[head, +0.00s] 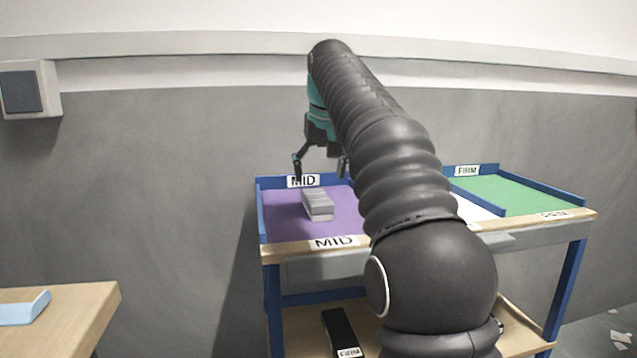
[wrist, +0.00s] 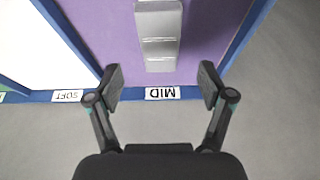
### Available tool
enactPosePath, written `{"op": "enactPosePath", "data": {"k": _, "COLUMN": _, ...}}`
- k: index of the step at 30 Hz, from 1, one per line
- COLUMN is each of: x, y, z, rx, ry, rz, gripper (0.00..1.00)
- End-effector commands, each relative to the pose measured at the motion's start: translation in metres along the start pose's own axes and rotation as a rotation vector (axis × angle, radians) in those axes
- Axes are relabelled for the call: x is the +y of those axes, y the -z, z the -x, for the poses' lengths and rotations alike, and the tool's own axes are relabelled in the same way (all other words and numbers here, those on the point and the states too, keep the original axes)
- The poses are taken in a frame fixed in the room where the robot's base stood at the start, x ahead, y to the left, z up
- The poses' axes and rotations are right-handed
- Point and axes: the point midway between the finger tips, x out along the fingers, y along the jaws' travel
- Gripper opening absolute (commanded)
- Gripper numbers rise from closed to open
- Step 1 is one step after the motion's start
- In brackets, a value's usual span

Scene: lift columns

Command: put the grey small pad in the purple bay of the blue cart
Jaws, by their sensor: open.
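The grey small pad (head: 317,204) lies on the purple bay (head: 285,222) of the blue cart (head: 262,210), in the bay marked MID. In the wrist view the pad (wrist: 158,38) sits on the purple floor, ahead of and between the fingers, with its far end cut off by the frame. My gripper (head: 321,170) is open and empty, above the back edge of the cart near the MID label. In the wrist view my gripper (wrist: 160,85) shows its two fingers wide apart, with no contact on the pad.
A green bay (head: 515,196) marked FIRM is at the cart's right; a white bay marked SOFT lies between, partly hidden by my arm. A black object (head: 340,330) marked FIRM lies on the lower shelf.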

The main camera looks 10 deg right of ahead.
Motion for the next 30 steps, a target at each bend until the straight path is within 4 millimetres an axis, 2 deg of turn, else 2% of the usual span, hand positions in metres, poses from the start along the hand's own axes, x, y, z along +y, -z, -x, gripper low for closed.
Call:
{"op": "enactPosePath", "data": {"k": 1, "x": 0.0, "y": 0.002, "z": 0.013, "rx": 0.001, "ry": 0.0, "rz": 0.0, "gripper": 0.8}}
{"op": "enactPosePath", "data": {"k": 3, "x": 0.0, "y": 0.002, "z": 0.025, "rx": 0.001, "ry": 0.0, "rz": 0.0, "gripper": 0.8}}
{"op": "enactPosePath", "data": {"k": 9, "x": 0.0, "y": 0.001, "z": 0.047, "rx": 0.001, "ry": 0.0, "rz": 0.0, "gripper": 0.8}}
{"op": "enactPosePath", "data": {"k": 17, "x": 0.0, "y": -0.001, "z": 0.055, "rx": 0.0, "ry": 0.0, "rz": 0.0, "gripper": 0.8}}
{"op": "enactPosePath", "data": {"k": 20, "x": 0.0, "y": -0.007, "z": 0.057, "rx": 0.001, "ry": 0.0, "rz": 0.0, "gripper": 0.8}}
{"op": "enactPosePath", "data": {"k": 23, "x": 0.0, "y": -0.023, "z": 0.06, "rx": 0.008, "ry": 0.0, "rz": 0.0, "gripper": 0.8}}
{"op": "enactPosePath", "data": {"k": 26, "x": 0.0, "y": -0.048, "z": 0.062, "rx": 0.018, "ry": 0.0, "rz": 0.0, "gripper": 0.8}}
{"op": "enactPosePath", "data": {"k": 30, "x": 0.0, "y": -0.091, "z": 0.057, "rx": 0.032, "ry": 0.0, "rz": 0.0, "gripper": 0.8}}
